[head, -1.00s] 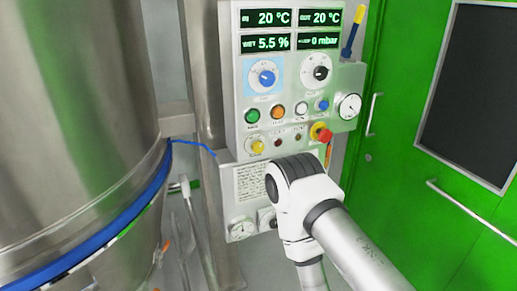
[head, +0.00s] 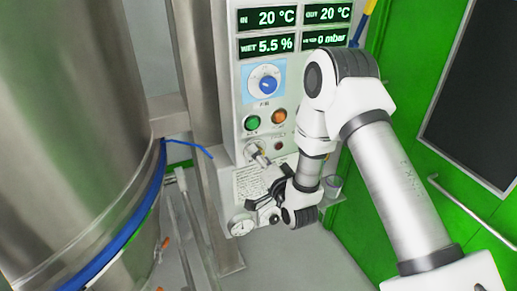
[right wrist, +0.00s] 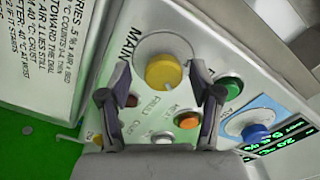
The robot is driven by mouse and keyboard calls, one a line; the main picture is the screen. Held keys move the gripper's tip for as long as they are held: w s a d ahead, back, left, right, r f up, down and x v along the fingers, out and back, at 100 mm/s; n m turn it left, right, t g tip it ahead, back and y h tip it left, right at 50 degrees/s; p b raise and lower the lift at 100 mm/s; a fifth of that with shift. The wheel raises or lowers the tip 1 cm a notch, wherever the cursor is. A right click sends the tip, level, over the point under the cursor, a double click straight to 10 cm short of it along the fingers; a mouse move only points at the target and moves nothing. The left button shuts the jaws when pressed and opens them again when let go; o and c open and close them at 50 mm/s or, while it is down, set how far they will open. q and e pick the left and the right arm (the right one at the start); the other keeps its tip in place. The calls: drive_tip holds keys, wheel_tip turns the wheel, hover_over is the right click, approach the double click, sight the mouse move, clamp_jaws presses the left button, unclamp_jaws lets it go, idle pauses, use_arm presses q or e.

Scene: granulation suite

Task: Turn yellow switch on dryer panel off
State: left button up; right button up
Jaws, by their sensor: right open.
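The yellow switch (right wrist: 163,72) is a round knob on a pale round plate, beside the label MAIN on the dryer panel (right wrist: 145,20). In the right wrist view it lies between the fingertips of my right gripper (right wrist: 160,78), which is open. I cannot tell how deep the fingers reach around it, and no contact is clear. In the head view my right gripper (head: 264,193) is at the lower part of the dryer panel (head: 238,95), just below the switch's place. The switch's yellow face is hard to make out there. My left gripper is not in view.
Green (right wrist: 231,87) and orange (right wrist: 187,120) buttons and a blue knob (right wrist: 255,132) sit close to the switch. A steel vessel (head: 70,110) stands at left. A green door (head: 375,210) is at right. A gauge (head: 241,226) lies below.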

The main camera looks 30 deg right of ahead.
drive_tip(key=shift+w+r, duration=0.1)
drive_tip(key=shift+w, duration=0.45)
drive_tip(key=shift+s+a+r, duration=0.15)
drive_tip(key=shift+s, duration=0.1)
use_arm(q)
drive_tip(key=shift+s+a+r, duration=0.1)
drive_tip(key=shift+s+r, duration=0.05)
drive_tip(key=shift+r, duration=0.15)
use_arm(e)
drive_tip(key=shift+w, duration=0.1)
drive_tip(key=c, duration=1.2)
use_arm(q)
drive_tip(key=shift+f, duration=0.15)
use_arm(e)
drive_tip(key=shift+o, duration=0.2)
drive_tip(key=shift+f+n+b, duration=0.2)
drive_tip(key=shift+n+b, duration=0.45)
drive_tip(key=shift+n, duration=0.15)
drive_tip(key=n+b, duration=0.2)
drive_tip(key=n, duration=0.1)
drive_tip(key=n+b, duration=0.2)
drive_tip(key=n, duration=0.2)
drive_tip(key=shift+n, duration=0.3)
use_arm(q)
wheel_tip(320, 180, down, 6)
drive_tip(key=b, duration=0.1)
use_arm(e)
drive_tip(key=shift+r+n, duration=0.15)
drive_tip(key=shift+n, duration=1.25)
